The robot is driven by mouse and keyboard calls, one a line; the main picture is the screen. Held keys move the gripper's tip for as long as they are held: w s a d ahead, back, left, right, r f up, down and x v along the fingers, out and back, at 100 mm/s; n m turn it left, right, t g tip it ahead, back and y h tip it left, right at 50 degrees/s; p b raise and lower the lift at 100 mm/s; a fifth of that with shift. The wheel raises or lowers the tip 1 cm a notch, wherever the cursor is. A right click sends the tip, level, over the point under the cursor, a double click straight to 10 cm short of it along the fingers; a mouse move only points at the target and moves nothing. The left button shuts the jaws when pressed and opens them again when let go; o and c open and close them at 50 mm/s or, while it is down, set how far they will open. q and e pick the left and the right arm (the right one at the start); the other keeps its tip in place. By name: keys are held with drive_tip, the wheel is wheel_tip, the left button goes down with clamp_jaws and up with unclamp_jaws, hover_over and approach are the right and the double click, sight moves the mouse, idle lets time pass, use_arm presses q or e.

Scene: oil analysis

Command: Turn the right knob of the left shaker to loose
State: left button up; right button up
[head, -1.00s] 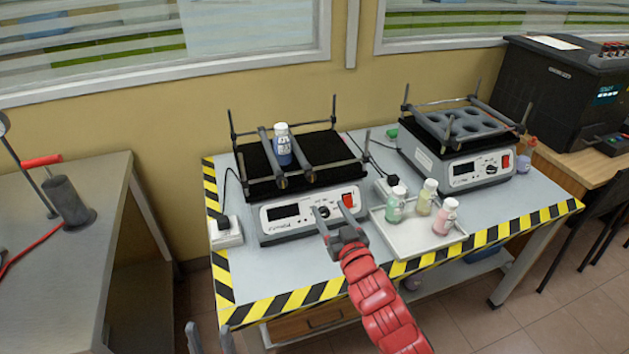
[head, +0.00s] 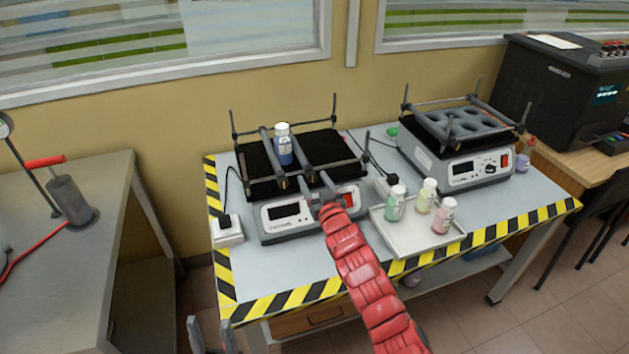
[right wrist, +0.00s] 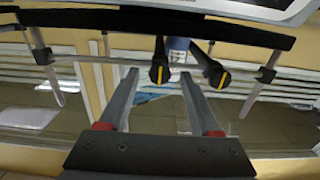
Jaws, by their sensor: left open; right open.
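The left shaker (head: 262,222) stands on the bench with a blue-filled bottle (head: 284,150) clamped between two bars. Its right knob (head: 310,176) is the dark front end of the right bar; the left knob (head: 282,184) is beside it. My right gripper (head: 318,190) is open just in front of the right knob. In the right wrist view, which is upside down, the right knob (right wrist: 160,72) with a yellow mark shows between the open fingers (right wrist: 159,75), with gaps on both sides. Contact is not visible. My left gripper (head: 211,325) is open at the bottom left, away from the bench.
A tray (head: 405,238) with green, yellow and pink bottles lies right of the left shaker. A second shaker (head: 470,172) stands further right. A power socket block (head: 227,232) is at the left. My right arm crosses the front bench edge.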

drive_tip(key=shift+c, duration=0.3)
clamp_jaws()
drive_tip(key=shift+n, duration=0.4)
drive_tip(key=n, duration=0.2)
drive_tip(key=shift+n, duration=0.4)
drive_tip(key=n, duration=0.4)
drive_tip(key=shift+a+n+p, duration=0.1)
drive_tip(key=shift+n+p, duration=0.2)
drive_tip(key=n+p, duration=0.1)
drive_tip(key=n, duration=0.3)
drive_tip(key=shift+n, duration=0.3)
drive_tip(key=n, duration=0.5)
drive_tip(key=shift+a+f, duration=0.1)
drive_tip(key=shift+f, duration=0.05)
